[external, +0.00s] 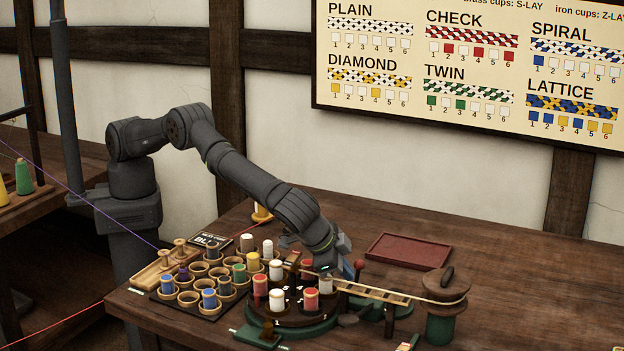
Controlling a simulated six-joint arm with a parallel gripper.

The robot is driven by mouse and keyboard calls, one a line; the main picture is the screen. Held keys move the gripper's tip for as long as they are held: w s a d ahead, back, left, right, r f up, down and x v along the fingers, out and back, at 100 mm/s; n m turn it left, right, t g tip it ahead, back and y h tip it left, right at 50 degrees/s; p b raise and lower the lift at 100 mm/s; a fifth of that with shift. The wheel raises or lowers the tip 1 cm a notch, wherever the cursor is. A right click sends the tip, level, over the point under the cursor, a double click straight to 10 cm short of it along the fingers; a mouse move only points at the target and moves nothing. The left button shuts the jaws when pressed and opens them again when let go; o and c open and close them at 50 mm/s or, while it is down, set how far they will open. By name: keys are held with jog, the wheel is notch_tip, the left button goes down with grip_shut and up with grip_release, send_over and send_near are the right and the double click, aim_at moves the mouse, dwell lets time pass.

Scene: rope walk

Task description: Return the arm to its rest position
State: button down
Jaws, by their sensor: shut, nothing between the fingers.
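My arm reaches from its dark column at the left, over the wooden table (540,270), and bends down to the right. My gripper (338,272) is low over the back right side of the round green braiding stand (290,337). It is shut with nothing held. Its fingertips are small and partly hidden among the parts there, so I cannot tell whether they touch anything. Red and white bobbins, including a white one (276,270) and a red one (260,286), stand upright on the stand close to the gripper's left.
A rack of round cups (188,299) with several coloured bobbins lies left of the stand. A wooden track (372,292) runs right to a brown-topped spool (445,287). A red tray (408,250) lies behind. The table's far right is clear. A pattern chart (470,70) hangs on the wall.

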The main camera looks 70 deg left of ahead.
jog(key=shift+s+d+f+t+y, duration=0.25)
jog(key=shift+s+f+t+y, duration=0.05)
jog(key=shift+f+t+y, duration=0.1)
jog(key=s+d+r+m, duration=0.1)
jog(key=s+r, duration=0.4)
jog(key=r, duration=0.3)
jog(key=shift+s+d+r, duration=0.3)
jog(key=shift+s, duration=0.05)
